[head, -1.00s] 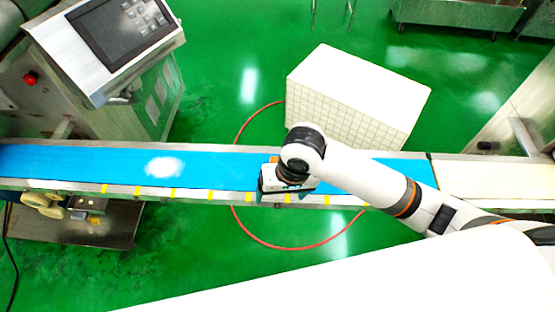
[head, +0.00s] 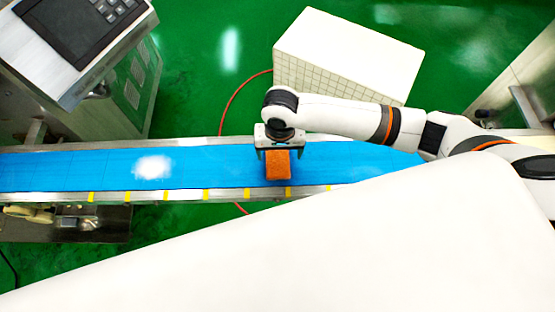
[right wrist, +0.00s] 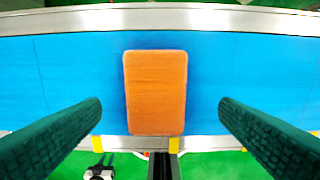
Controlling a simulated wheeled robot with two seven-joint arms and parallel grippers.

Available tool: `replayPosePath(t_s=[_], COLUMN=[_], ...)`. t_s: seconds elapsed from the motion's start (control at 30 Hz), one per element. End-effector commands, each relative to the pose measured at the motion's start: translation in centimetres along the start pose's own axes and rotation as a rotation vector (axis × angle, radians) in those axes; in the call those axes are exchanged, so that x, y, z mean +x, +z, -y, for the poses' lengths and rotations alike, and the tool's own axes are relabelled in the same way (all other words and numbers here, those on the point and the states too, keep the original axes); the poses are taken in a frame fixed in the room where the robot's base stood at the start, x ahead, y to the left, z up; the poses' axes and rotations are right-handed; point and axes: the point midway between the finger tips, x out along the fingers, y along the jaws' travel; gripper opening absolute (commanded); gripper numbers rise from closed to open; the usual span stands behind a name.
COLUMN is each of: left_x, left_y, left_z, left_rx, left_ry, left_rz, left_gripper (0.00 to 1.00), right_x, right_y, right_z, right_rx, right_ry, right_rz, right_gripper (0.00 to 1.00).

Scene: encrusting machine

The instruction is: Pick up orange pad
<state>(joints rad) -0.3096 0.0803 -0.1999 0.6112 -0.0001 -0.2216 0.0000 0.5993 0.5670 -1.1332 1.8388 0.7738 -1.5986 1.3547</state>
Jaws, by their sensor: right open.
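The orange pad (head: 277,165) lies on the blue conveyor belt, just below my right gripper (head: 277,155) in the head view. In the right wrist view the orange pad (right wrist: 156,92) is a rounded rectangle on the belt. My right gripper (right wrist: 160,115) is open, with one dark finger on each side of the pad and blue belt showing between each finger and the pad. Nothing is between the fingers' faces in a grip. My left gripper is not in view.
The blue conveyor belt (head: 80,168) runs across the view with metal rails and yellow marks along its near edge. A machine with a control panel (head: 85,25) stands at upper left. A white tiled block (head: 345,50) stands behind the belt. Much of the belt to the left is clear.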

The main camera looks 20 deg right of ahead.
Motion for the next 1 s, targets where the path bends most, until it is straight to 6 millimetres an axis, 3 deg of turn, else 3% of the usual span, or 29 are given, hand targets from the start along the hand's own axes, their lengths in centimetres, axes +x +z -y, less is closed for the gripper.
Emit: replayPosePath(t_s=[0.1,0.17,0.3,0.57,0.67,0.87,1.0], left_x=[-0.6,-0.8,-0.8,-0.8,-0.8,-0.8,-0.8], left_y=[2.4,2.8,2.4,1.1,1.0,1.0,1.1], left_z=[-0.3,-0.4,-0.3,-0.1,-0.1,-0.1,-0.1], left_rx=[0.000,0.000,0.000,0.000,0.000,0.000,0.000], left_ry=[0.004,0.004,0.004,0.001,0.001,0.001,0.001], left_rz=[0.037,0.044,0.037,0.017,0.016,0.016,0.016], left_gripper=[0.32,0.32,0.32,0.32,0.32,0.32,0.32], right_x=[1.6,2.5,4.3,4.7,4.7,4.7,4.7], right_y=[0.0,0.1,0.1,0.1,0.1,0.1,0.1], right_z=[-0.3,-0.5,-0.4,-0.5,-0.5,-0.5,-0.5], right_rx=[0.000,-0.001,-0.001,-0.001,-0.001,-0.001,-0.001], right_ry=[-0.003,-0.003,-0.002,0.000,0.000,0.000,0.000], right_rz=[-0.002,-0.001,-0.001,0.000,0.000,0.001,0.001], right_gripper=[0.85,0.85,0.85,0.85,0.73,0.40,0.37])
